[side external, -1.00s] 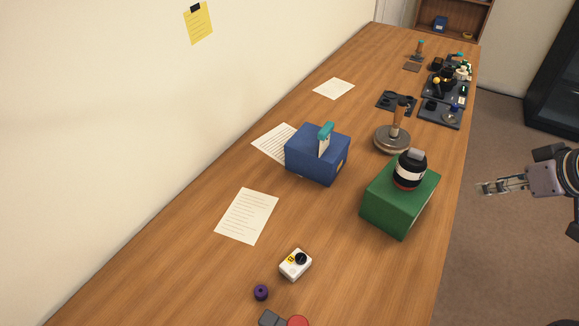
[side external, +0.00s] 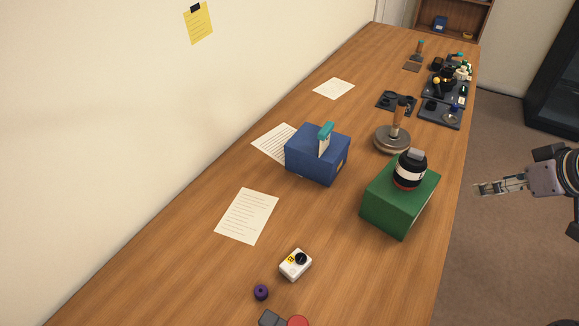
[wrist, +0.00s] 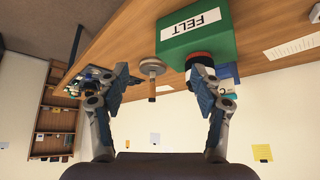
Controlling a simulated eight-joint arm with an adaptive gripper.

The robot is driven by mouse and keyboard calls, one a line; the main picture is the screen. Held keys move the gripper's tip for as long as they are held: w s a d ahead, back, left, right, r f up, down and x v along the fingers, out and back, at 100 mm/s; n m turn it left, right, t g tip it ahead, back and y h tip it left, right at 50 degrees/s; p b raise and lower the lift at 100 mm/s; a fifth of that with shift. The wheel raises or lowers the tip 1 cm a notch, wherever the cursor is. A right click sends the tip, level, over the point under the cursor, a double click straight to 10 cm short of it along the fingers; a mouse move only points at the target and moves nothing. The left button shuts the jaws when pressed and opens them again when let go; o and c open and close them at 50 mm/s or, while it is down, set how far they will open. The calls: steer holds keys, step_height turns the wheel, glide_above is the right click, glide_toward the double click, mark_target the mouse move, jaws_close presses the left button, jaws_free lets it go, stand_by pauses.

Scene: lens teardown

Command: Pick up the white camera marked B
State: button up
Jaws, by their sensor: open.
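The small white camera (side external: 295,265) with a black lens and a yellow patch lies on the wooden table near the front of the side external view. The mark on its patch is too small to read for sure. My gripper (side external: 476,190) is at the right, off the table's right edge, empty and apart from the camera. In the wrist view my gripper (wrist: 162,79) shows its two fingers spread wide with nothing between them.
A green box (side external: 385,212), labelled FELT in the wrist view (wrist: 185,37), bears a black-and-white cylinder (side external: 409,171) between gripper and camera. A blue box (side external: 305,160), a round base with wooden handle (side external: 391,140) and a purple knob (side external: 261,292) stand around. Bare table lies right of the camera.

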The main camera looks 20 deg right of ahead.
steer(key=n+g, duration=0.7)
steer(key=n, duration=1.7)
glide_above(296, 262)
step_height(296, 262, down, 6)
step_height(296, 262, down, 11)
steer(key=c, duration=1.3)
